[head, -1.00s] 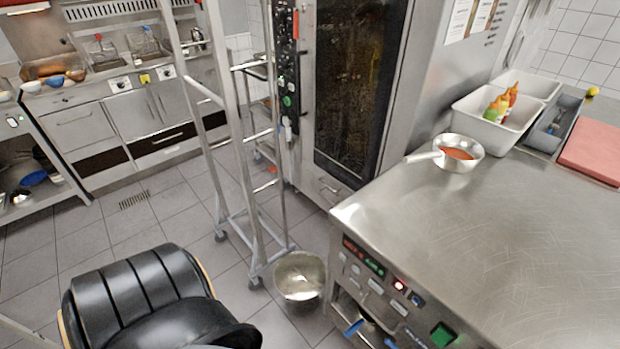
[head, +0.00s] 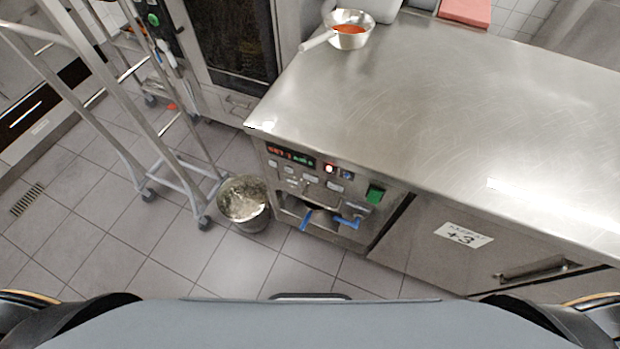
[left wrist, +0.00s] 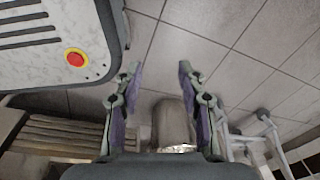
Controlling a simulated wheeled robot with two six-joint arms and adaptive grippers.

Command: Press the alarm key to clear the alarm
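The control panel (head: 294,169) is on the front of the steel counter unit in the head view. It has a lit red-orange display (head: 291,155), a small glowing red light or key (head: 329,169), a dark blue key (head: 347,174) beside it, several pale keys and a green switch (head: 375,194). The key labels are too small to read, so I cannot tell which is the alarm key. My left gripper (left wrist: 160,82) is open and empty in the left wrist view, over the tiled floor and away from the panel. My right gripper is not in view.
A metal bucket (head: 243,203) stands on the floor left of the panel. A wheeled rack (head: 150,120) is farther left. A pan with red sauce (head: 349,32) sits on the steel counter (head: 430,95). Open floor (head: 225,268) lies before the panel.

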